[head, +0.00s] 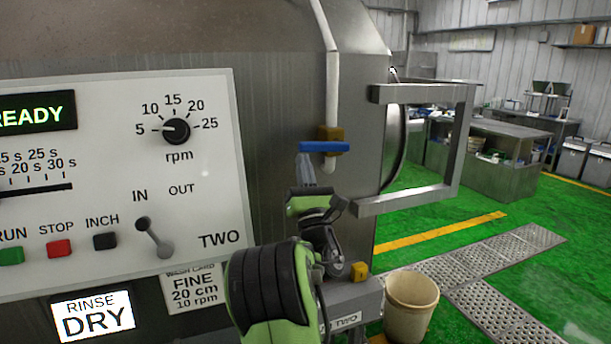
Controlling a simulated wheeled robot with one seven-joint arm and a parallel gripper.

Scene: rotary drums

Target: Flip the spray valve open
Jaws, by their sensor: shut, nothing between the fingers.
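The spray valve has a brass body (330,134) on a white vertical pipe (332,85), on the drum machine's steel side. Its blue lever (325,147) lies level, crosswise to the pipe. My gripper (304,160) points upward just below the left part of the lever. Its grey fingers are together with nothing seen between them. Their tips are close under the lever, and I cannot tell whether they touch it. My green and black arm hides part of the machine below.
A control panel (110,230) with a knob, buttons and an IN/OUT lever (154,238) is left of my arm. A steel bracket frame (465,140) juts out at right. A beige bucket (411,306) stands on the floor below. Open green floor lies beyond.

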